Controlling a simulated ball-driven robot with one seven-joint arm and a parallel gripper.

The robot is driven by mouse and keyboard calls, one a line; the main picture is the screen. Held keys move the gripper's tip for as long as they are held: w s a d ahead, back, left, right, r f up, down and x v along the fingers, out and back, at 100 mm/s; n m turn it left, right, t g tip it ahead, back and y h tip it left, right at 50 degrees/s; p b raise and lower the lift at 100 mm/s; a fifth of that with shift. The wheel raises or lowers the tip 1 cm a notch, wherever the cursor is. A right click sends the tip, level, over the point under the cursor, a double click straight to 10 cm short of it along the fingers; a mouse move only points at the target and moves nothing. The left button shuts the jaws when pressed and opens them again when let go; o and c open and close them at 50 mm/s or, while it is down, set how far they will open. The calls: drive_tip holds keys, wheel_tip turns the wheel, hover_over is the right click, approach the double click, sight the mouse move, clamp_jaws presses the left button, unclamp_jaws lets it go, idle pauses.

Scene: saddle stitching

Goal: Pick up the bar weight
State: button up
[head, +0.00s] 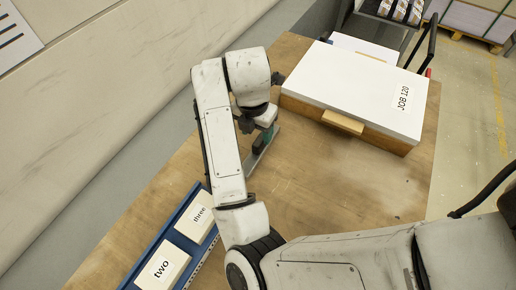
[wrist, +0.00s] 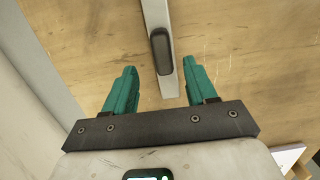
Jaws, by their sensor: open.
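The bar weight is a long, flat grey bar (wrist: 155,14) with a black rounded grip (wrist: 161,51) on top, lying on the wooden table. In the head view the bar (head: 252,165) is largely hidden by my arm. My gripper (wrist: 160,68) is open, with one teal finger on each side of the bar. The black grip lies between and slightly beyond the fingertips in the wrist view, with gaps on both sides. In the head view my gripper (head: 268,134) is partly hidden, close over the bar.
A white-topped stack labelled JOB 120 (head: 350,82) lies at the table's back right, with a wooden block (head: 343,122) at its front. A blue tray (head: 206,250) at lower left holds packs marked two (head: 162,268) and three (head: 198,218). The table's right middle (head: 350,185) is clear.

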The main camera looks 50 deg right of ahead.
sight(260, 139)
drive_tip(key=f, duration=0.1)
drive_tip(key=f+b, duration=0.1)
drive_tip(key=shift+s+d+f, duration=0.15)
drive_tip(key=shift+d+f, duration=0.3)
drive_tip(key=shift+f, duration=0.6)
drive_tip(key=shift+d+f, duration=0.15)
drive_tip(key=shift+f, duration=0.6)
drive_tip(key=shift+c, duration=0.3)
clamp_jaws()
drive_tip(key=shift+r, duration=0.1)
